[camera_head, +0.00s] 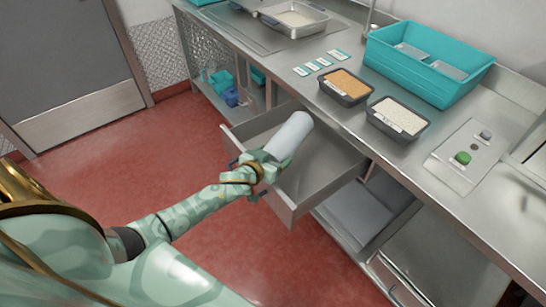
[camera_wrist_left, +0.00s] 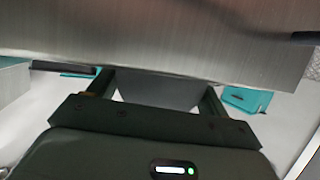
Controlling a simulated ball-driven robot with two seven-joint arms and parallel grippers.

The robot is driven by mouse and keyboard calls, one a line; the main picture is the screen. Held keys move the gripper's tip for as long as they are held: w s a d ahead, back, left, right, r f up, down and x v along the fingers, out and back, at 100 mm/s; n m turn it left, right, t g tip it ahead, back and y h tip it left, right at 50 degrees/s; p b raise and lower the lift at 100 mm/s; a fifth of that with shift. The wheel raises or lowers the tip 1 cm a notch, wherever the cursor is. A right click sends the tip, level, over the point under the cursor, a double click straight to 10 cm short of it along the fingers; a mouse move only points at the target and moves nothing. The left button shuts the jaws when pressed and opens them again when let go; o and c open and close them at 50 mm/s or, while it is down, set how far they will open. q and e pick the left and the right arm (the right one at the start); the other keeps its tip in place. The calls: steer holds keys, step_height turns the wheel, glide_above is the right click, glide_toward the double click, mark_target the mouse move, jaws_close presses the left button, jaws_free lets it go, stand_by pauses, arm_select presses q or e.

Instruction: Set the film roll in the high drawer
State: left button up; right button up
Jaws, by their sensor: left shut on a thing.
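The film roll (camera_head: 290,134) is a pale grey-white cylinder in the head view, tilted with its far end up and to the right. My left gripper (camera_head: 268,164) is shut on its near end and holds it over the open drawer (camera_head: 328,172), near the drawer's front wall. The drawer is a grey metal box pulled out from under the counter, and its visible inside looks empty. In the left wrist view, my gripper's fingers (camera_wrist_left: 155,92) flank a grey surface, seemingly the roll. My right gripper is not in view.
The steel counter (camera_head: 335,118) runs above the drawer, with an orange-filled tub (camera_head: 345,84), a white-filled tub (camera_head: 399,116) and a teal crate (camera_head: 420,72). An open lower compartment (camera_head: 362,212) lies beneath. The red floor (camera_head: 130,160) is clear at left.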

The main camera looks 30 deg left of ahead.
arm_select(q)
steer(key=shift+f+b, duration=0.4)
steer(key=shift+f, duration=0.15)
steer(key=o, duration=1.4)
steer(key=shift+c, duration=0.2)
steer(key=shift+s+r+p, duration=0.4)
steer(key=shift+r+p, duration=0.35)
steer(key=shift+r, duration=0.1)
steer(key=p+v, duration=0.2)
steer(key=v, duration=0.9)
steer(key=shift+p, duration=0.4)
